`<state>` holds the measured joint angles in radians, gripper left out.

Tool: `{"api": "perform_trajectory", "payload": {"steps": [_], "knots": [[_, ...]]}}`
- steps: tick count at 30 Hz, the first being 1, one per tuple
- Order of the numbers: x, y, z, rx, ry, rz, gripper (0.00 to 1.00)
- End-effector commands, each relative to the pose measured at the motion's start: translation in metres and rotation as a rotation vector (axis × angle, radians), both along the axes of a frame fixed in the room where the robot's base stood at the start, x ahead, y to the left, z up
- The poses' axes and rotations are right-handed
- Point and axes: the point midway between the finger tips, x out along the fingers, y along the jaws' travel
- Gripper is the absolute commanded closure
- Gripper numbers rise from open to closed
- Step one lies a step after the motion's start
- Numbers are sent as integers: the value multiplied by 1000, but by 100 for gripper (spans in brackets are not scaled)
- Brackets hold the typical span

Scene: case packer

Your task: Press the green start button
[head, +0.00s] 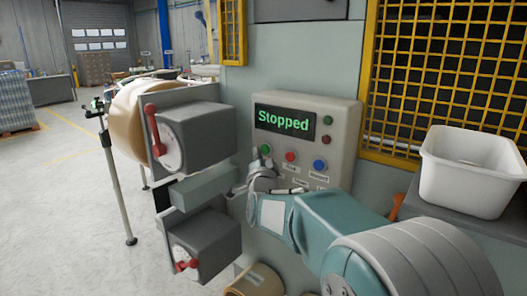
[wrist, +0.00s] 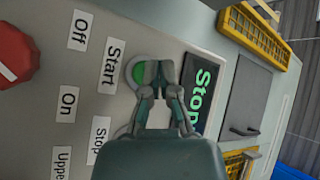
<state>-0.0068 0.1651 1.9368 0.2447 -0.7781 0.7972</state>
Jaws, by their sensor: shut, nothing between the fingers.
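The green start button (head: 266,149) is at the left of the button row on the grey control panel (head: 342,118), under a display (head: 285,121) reading "Stopped". My gripper (head: 259,160) is shut and empty, its fingertips in front of the panel close to the green button. In the wrist view the green button (wrist: 138,73) is partly hidden by the fingertips of my gripper (wrist: 160,75), beside the "Start" label (wrist: 111,66). I cannot tell whether the fingertips touch the button.
A red button (head: 291,157) and a blue button (head: 320,164) sit to the right of the green one. Grey boxes with red handles (head: 153,130) project at left. A white bin (head: 470,170) stands at right, by a yellow mesh guard (head: 440,75).

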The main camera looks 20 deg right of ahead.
Motion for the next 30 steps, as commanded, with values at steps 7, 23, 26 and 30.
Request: {"api": "perform_trajectory", "payload": {"steps": [7, 23, 26, 30], "knots": [[3, -6, 2, 0, -1, -1, 100], [4, -8, 1, 0, 0, 0, 100], [5, -8, 1, 0, 0, 0, 100], [6, -10, 1, 0, 0, 0, 100]]}}
